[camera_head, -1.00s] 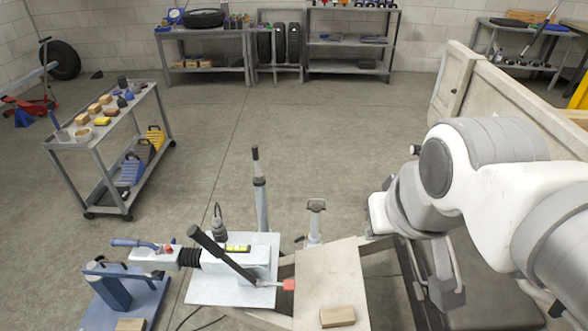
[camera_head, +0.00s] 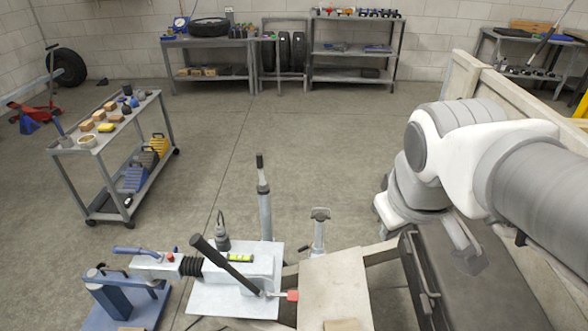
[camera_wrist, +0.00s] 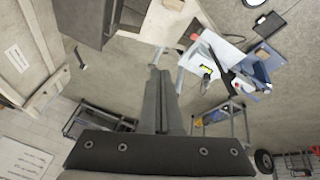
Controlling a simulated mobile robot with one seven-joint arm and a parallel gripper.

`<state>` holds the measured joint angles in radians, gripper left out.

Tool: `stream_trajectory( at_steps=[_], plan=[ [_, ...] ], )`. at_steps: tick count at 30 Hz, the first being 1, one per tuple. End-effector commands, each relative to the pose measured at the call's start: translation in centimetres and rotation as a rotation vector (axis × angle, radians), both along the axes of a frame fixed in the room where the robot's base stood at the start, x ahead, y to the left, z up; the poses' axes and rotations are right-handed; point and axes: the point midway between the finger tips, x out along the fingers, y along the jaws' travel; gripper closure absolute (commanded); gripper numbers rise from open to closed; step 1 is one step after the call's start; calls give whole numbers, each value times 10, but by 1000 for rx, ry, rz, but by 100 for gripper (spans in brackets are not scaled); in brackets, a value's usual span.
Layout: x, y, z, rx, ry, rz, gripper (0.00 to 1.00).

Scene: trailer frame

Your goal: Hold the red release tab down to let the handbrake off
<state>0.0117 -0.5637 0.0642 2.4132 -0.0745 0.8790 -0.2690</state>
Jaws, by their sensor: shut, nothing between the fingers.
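The red release tab (camera_head: 292,295) sticks out at the right side of the grey plate (camera_head: 210,300), beside a pale board. A small red patch in the wrist view (camera_wrist: 195,37) appears to be the same tab. The black handbrake lever (camera_head: 222,262) slants up to the left from near the tab, over the pale coupling housing. My gripper (camera_wrist: 162,80) shows in the wrist view with its grey fingers together and nothing between them. It is clear of the tab and lever. In the head view my arm is at the right, and the fingertips cannot be made out.
A jack post (camera_head: 264,205) and a shorter handled post (camera_head: 319,230) stand behind the plate. The pale board (camera_head: 335,285) lies right of the tab. A blue stand (camera_head: 125,300) is at the left. A trolley (camera_head: 100,150) stands farther left. The middle floor is clear.

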Motion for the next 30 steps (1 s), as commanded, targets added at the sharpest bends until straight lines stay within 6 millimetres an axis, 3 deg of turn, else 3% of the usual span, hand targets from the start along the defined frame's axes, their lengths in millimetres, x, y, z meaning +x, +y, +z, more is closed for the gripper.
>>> stream_trajectory(
  at_steps=[1,6,14,21,30],
  plan=[
    [14,2,-15,-61,39,96,100],
    [58,10,-48,-250,154,463,100],
    [122,34,-121,-447,310,1064,100],
    [170,66,-209,-535,389,1640,100],
    [205,116,-332,-554,338,2324,100]
  ],
)
